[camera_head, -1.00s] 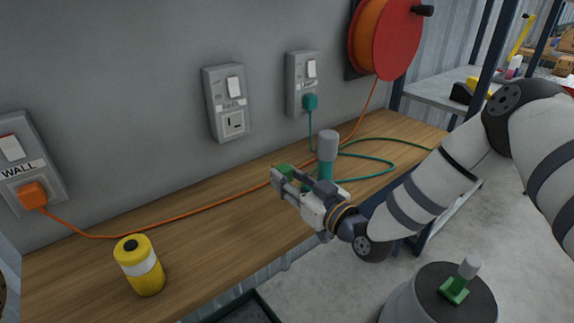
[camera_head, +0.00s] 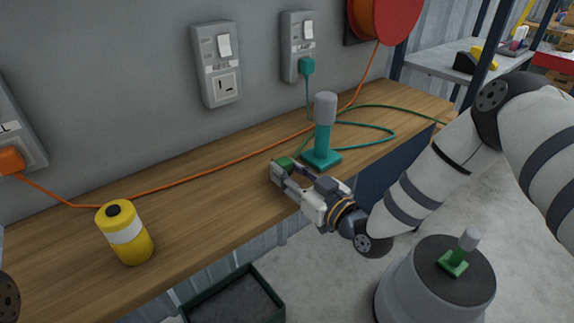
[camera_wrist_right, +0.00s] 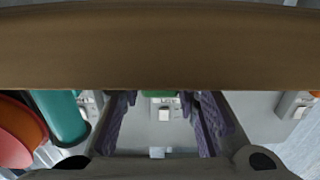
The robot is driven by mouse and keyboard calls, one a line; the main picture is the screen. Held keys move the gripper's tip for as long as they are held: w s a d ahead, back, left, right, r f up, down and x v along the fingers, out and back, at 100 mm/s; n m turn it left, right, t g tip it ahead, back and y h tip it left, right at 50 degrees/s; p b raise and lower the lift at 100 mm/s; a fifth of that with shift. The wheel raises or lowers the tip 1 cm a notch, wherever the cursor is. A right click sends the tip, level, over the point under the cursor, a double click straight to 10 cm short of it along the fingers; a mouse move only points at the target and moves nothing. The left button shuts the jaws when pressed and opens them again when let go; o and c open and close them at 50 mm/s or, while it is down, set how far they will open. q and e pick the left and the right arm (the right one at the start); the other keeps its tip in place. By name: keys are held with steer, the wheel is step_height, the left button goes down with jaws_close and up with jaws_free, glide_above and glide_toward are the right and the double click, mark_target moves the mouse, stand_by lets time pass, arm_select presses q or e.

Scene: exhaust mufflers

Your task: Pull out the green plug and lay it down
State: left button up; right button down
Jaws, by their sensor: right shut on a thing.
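The green plug (camera_head: 285,163) is at the fingertips of my right gripper (camera_head: 281,173), which is shut on it. They are over the front part of the wooden worktop (camera_head: 190,205); whether the plug touches the wood I cannot tell. In the right wrist view, a bit of the plug (camera_wrist_right: 158,93) shows between the fingers, mostly hidden by a brown band across the top. The middle wall socket (camera_head: 228,86) has nothing plugged in. A teal plug (camera_head: 306,66) sits in the socket to its right. My left gripper is not in view.
A teal stand with a grey-topped post (camera_head: 324,125) is just right of the gripper. A yellow can (camera_head: 125,232) stands at left. Orange (camera_head: 235,162) and green (camera_head: 395,107) cords lie across the worktop. A dark bin (camera_head: 235,298) is below. Bare wood lies between can and gripper.

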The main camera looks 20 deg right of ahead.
steer(key=c, duration=1.1)
jaws_free()
